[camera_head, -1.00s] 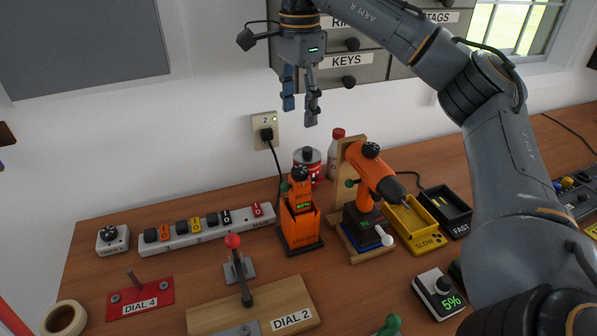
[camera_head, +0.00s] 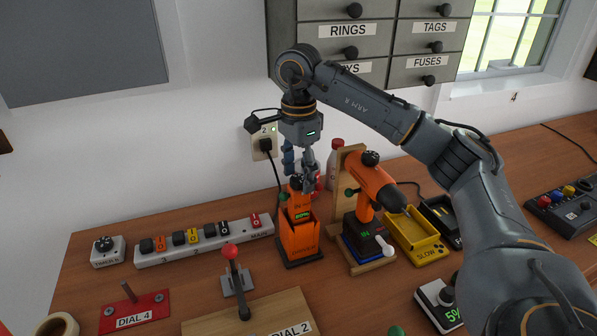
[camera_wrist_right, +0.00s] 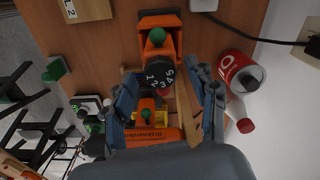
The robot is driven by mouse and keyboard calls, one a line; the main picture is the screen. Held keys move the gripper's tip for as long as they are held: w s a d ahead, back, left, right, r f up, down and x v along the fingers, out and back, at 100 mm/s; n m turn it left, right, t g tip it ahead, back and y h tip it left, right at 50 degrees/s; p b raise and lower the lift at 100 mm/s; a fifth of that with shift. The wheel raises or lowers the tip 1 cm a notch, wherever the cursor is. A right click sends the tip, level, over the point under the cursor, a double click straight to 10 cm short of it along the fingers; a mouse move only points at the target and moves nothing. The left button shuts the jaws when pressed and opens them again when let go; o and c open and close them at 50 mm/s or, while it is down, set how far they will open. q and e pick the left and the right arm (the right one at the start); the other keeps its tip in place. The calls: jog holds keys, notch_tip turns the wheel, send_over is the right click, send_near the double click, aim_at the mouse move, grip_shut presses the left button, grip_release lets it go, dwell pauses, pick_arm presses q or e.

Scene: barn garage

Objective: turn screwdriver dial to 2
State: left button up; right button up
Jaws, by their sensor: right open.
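The orange screwdriver (camera_head: 301,207) stands upright in its orange holder (camera_head: 299,241). Its black dial (camera_wrist_right: 159,75) carries white numbers and faces the right wrist camera; I cannot tell which number is selected. A green button (camera_wrist_right: 157,36) sits beside the dial. My right gripper (camera_head: 300,182) is open, pointing down at the top of the screwdriver. In the right wrist view its two fingers (camera_wrist_right: 168,78) are apart, one on each side of the dial; contact cannot be told. In the head view the fingers partly hide the dial. My left gripper is not in view.
An orange drill (camera_head: 372,185) with a black top knob stands close to the right, against a wooden stand (camera_head: 345,170). A red can (camera_wrist_right: 239,75) and a bottle (camera_head: 336,158) are behind. A power strip (camera_head: 204,241) lies left, and a red-knobbed lever (camera_head: 234,268) stands in front.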

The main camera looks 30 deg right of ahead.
jog(key=c, duration=1.2)
jog(key=shift+o, duration=0.2)
jog(key=shift+m, duration=0.3)
jog(key=m, duration=0.9)
jog(key=shift+b, duration=0.3)
jog(key=shift+m, duration=0.3)
